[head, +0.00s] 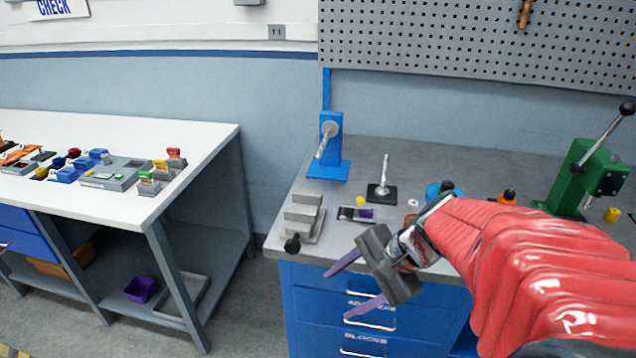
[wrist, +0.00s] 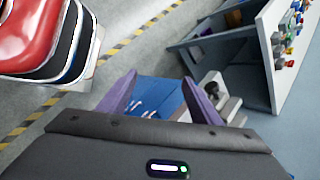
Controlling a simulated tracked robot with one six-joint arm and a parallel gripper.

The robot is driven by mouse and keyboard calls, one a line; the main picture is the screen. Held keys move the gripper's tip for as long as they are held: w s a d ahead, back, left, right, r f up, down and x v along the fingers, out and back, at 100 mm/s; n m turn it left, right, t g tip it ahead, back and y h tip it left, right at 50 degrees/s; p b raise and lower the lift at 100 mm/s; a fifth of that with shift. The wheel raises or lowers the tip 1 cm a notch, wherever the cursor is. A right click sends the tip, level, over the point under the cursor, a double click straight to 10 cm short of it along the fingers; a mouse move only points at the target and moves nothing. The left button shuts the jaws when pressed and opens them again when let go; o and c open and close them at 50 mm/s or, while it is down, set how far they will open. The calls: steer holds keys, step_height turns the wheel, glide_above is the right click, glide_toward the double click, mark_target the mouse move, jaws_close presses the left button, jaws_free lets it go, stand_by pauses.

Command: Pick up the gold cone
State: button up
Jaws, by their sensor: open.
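A small yellow piece (head: 360,202), perhaps the gold cone, sits on the grey bench top behind a small dark tray (head: 356,214); it is too small to be sure of its shape. A larger yellow piece (head: 612,214) stands at the right by the green press. My gripper (head: 337,294) is open and empty, its purple fingers pointing left, in front of the blue drawers. It is lower in the picture than the yellow piece and apart from it. In the wrist view my gripper (wrist: 159,78) shows spread fingers with nothing between them; I cannot make out a cone there.
Grey stepped blocks (head: 304,218), a blue stand (head: 328,150) and a metal spindle on a black base (head: 383,186) stand on the bench. A green press (head: 592,170) is at the right. A white table (head: 110,150) is at the left, with floor between.

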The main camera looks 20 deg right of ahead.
steer(key=d+f+m+t+h, duration=0.1)
steer(key=d+m+t, duration=0.3)
steer(key=d+m, duration=0.5)
steer(key=d+f+m+t+h, duration=0.1)
steer(key=d+f+m+t, duration=0.2)
steer(key=d+m, duration=0.6)
steer(key=d+t, duration=0.1)
steer(key=d, duration=0.7)
steer(key=shift+s+m+t+h, duration=0.3)
steer(key=shift+s+t, duration=0.05)
steer(key=shift+t, duration=0.05)
steer(key=shift+d, duration=0.1)
steer(key=x, duration=0.7)
steer(key=shift+w+f, duration=0.1)
steer(key=shift+w, duration=0.15)
steer(key=shift+w+f, duration=0.2)
steer(key=shift+w, duration=0.3)
steer(key=shift+x, duration=2.65)
